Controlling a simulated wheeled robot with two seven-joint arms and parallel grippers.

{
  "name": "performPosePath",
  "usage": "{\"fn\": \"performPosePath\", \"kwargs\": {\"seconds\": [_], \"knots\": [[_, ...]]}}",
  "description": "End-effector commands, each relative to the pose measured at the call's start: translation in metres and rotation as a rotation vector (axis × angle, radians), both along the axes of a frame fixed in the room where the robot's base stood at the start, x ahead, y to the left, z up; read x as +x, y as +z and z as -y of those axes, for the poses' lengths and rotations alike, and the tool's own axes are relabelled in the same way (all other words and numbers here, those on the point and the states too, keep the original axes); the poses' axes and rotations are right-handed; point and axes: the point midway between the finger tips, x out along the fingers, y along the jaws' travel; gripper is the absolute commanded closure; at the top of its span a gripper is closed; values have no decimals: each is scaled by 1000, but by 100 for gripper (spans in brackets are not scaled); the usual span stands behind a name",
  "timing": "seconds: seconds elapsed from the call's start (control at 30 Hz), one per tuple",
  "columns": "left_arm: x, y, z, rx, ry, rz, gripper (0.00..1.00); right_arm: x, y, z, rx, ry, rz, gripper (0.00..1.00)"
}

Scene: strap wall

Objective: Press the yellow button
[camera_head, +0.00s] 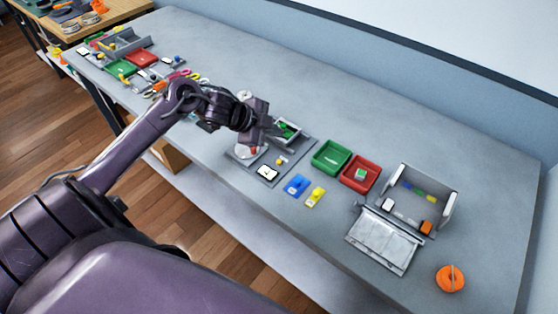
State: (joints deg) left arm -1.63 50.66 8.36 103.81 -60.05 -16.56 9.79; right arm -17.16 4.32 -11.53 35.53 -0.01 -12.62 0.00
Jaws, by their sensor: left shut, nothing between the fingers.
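A row of small blue, green and yellow pieces that look like buttons lies inside the open grey box (447,212) at the right; the yellow one (431,198) is at the row's right end. A separate small yellow block (316,196) with a raised part lies at the front middle of the table, beside a blue block (297,185). My left gripper (284,130) is shut and empty, above the grey tray left of the green bin, well apart from both yellow things. My right gripper is out of view.
A green bin (331,158) and a red bin (360,174) stand between my left gripper and the box. The box's flat lid (382,242) lies toward the front edge. An orange round thing (450,279) is at the right. The back of the grey table (350,100) is clear.

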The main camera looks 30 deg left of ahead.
Motion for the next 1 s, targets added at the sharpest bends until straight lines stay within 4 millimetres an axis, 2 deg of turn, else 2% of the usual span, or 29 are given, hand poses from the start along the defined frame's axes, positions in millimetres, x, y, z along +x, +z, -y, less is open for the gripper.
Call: {"fn": "performPosePath", "kwargs": {"seconds": [0.27, 0.47, 0.73, 1.0], "knots": [[0, -9, 1, 0, 0, 0, 100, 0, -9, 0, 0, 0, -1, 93], [0, -32, 1, -1, 0, 0, 100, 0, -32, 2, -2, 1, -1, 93], [0, -71, 1, 0, 1, 1, 100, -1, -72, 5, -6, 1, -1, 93], [0, -89, 0, 0, 2, 0, 100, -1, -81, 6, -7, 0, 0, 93]]}}
